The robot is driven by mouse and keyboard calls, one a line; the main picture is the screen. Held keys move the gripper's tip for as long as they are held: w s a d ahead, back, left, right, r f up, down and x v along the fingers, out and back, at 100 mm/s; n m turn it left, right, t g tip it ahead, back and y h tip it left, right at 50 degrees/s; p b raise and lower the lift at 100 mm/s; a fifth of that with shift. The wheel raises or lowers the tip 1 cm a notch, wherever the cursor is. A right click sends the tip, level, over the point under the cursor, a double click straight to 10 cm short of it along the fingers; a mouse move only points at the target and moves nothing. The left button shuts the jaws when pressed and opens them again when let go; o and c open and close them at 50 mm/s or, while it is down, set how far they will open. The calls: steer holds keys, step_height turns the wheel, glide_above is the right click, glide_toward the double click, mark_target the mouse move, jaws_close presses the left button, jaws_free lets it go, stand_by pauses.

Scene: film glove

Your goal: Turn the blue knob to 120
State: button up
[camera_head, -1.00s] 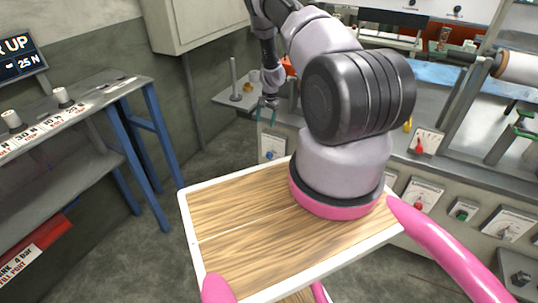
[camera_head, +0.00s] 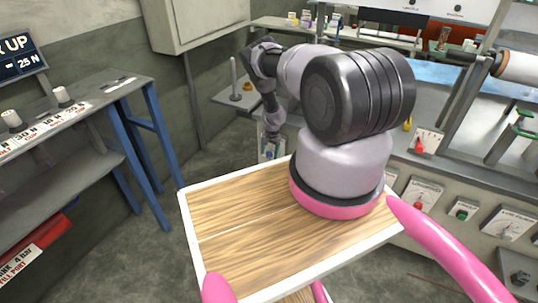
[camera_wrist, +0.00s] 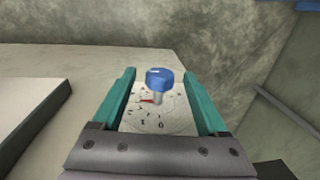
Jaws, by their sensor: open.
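The blue knob (camera_wrist: 159,78) stands out on a short stem from a pale dial plate (camera_wrist: 158,119) in the wrist view. A red pointer (camera_wrist: 147,101) at its stem points left across the dial marks, which are too small to read surely. My gripper (camera_wrist: 159,80) is open, with one green finger on each side of the knob and clear gaps between. In the head view my gripper (camera_head: 270,152) is in front of the dial panel at the left end of the bench front and hides most of it, including the knob.
A red knob (camera_head: 418,205), a green one (camera_head: 461,214) and a grey one (camera_head: 505,232) sit along the bench front to the right. A blue-legged table (camera_head: 100,110) stands at left. Open floor lies between it and the bench.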

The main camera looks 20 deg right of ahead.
steer(key=shift+f, duration=0.4)
jaws_close()
steer(key=shift+s+d+f+t, duration=0.1)
steer(key=shift+s+d+t, duration=0.05)
steer(key=shift+s+t, duration=0.15)
steer(key=shift+s+f+t+y, duration=0.2)
steer(key=shift+t+y, duration=0.3)
steer(key=shift+y, duration=0.2)
steer(key=shift+s+f+t+y, duration=0.2)
steer(key=shift+s+t+y, duration=0.05)
steer(key=shift+t+y, duration=0.3)
steer(key=shift+w+r+t, duration=0.1)
steer(key=shift+t, duration=0.15)
steer(key=shift+w+r+y, duration=0.1)
steer(key=shift+w+y, duration=0.05)
steer(key=shift+y, duration=0.1)
